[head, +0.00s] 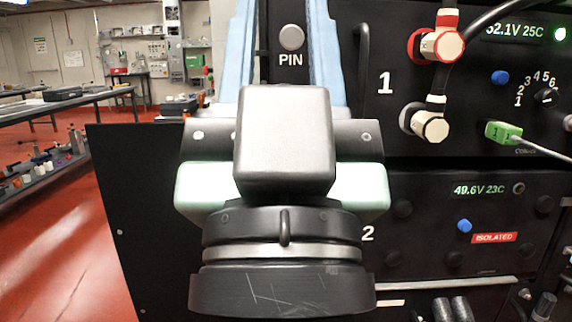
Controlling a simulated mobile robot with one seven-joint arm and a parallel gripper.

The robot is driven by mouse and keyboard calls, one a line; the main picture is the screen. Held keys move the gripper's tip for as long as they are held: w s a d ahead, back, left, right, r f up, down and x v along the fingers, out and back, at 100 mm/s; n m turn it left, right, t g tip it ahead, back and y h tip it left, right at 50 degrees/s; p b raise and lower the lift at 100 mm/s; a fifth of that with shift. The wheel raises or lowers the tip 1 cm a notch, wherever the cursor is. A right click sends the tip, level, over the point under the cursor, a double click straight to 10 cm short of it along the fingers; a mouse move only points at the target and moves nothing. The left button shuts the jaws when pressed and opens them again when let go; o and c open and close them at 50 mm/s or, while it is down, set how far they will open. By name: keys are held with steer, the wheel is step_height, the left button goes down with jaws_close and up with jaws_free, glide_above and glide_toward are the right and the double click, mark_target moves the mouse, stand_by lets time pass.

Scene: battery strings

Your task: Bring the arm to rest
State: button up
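My gripper (281,40) is in the middle of the head view, in front of the battery rack. Its two pale blue fingers stand wide apart and run up past the top edge, so their tips are cut off. Nothing shows between them except the black panel behind, with a round grey button (291,38) above the word PIN. The black wrist and pale green part of my arm fill the lower middle and hide part of the panels.
Module 2 (420,255) below shows 49.6V 23C and a red ISOLATED label (494,238). Workbenches (60,105) and open red floor (60,260) lie left.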

step_height(320, 180, up, 39)
steer(key=p, duration=3.7)
steer(key=shift+s, duration=0.4)
